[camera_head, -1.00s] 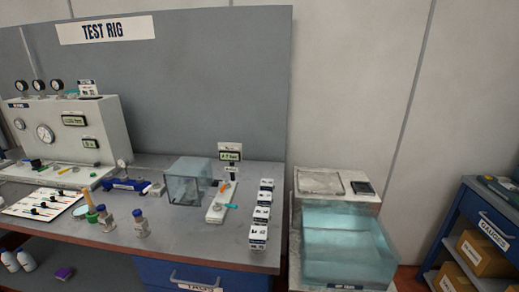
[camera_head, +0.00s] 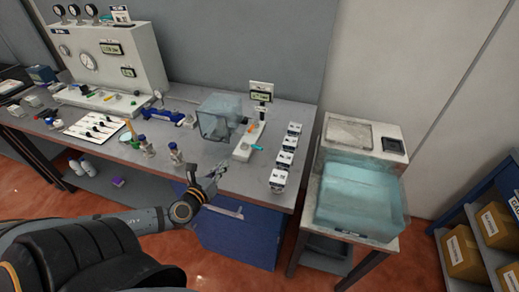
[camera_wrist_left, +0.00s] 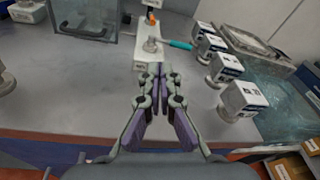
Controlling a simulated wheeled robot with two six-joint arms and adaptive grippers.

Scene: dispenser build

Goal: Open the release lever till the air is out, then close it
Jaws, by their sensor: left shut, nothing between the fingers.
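A white block (camera_head: 243,150) with a teal lever (camera_head: 257,147) stands near the right end of the workbench, beside a clear box. The teal lever shows in the left wrist view (camera_wrist_left: 180,45), sticking out to the right from a round fitting on the block, and an orange piece (camera_wrist_left: 151,19) sits farther back. Which lever is the release lever I cannot tell for sure. A small display (camera_head: 260,92) stands behind the block; its reading is too small. My left gripper (camera_head: 222,168) is shut and empty, in front of the block, apart from the lever in the head view. My right gripper is out of view.
A clear box (camera_head: 218,118) stands left of the block. Several white boxed units (camera_head: 285,158) stand in a row to its right. A water tank (camera_head: 360,200) stands right of the bench.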

